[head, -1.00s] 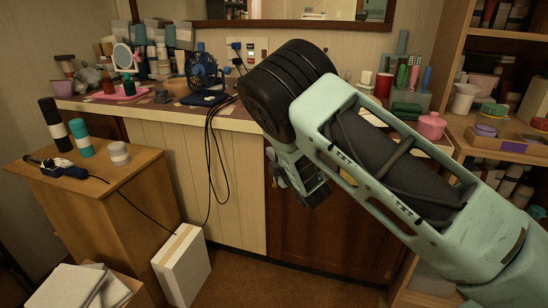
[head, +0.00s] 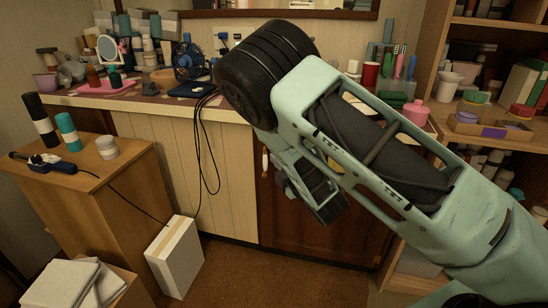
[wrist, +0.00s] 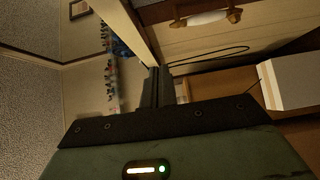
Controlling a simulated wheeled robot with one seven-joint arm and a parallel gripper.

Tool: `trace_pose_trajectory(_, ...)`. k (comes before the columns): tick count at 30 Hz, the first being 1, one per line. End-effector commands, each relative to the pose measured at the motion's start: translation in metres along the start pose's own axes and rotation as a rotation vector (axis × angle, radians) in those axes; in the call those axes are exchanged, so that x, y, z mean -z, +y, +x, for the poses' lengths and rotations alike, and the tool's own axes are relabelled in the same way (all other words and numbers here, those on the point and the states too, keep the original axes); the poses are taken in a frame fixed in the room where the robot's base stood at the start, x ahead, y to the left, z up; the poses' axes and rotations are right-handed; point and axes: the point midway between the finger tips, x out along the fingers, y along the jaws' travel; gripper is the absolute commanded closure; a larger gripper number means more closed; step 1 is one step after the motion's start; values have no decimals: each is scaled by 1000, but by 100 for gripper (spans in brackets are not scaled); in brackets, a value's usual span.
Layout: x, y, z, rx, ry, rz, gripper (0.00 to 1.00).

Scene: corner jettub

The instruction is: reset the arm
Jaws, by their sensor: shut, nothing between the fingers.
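My gripper (wrist: 158,88) shows in the wrist view as two dark fingers pressed together, shut with nothing between them. In the head view my arm reaches from the lower right toward the middle, bent at a dark ribbed joint, with its end pointing down in front of the counter's cabinet. The fingertips are not clearly visible in the head view. In the wrist view a cabinet front with a white handle (wrist: 207,18) lies beyond the fingers.
A cluttered counter (head: 150,106) runs along the back wall. A wooden cabinet (head: 100,210) and a white box (head: 175,258) stand at left, with a hanging black cable nearby. Filled shelves (head: 500,40) stand at right. Some brown floor (head: 250,275) is clear in front.

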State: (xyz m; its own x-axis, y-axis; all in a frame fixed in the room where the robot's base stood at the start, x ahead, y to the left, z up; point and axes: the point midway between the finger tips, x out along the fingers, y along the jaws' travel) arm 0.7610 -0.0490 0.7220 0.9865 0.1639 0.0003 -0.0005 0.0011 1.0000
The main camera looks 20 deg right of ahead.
Motion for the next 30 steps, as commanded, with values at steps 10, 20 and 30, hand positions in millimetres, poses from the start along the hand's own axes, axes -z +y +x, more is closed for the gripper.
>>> trace_pose_trajectory(10,0,0,0,0,0,0,100)
trace_pose_trajectory(20,18,-10,-6,209,-110,312,100)
trace_pose_trajectory(30,117,-4,-87,777,-294,891,100)
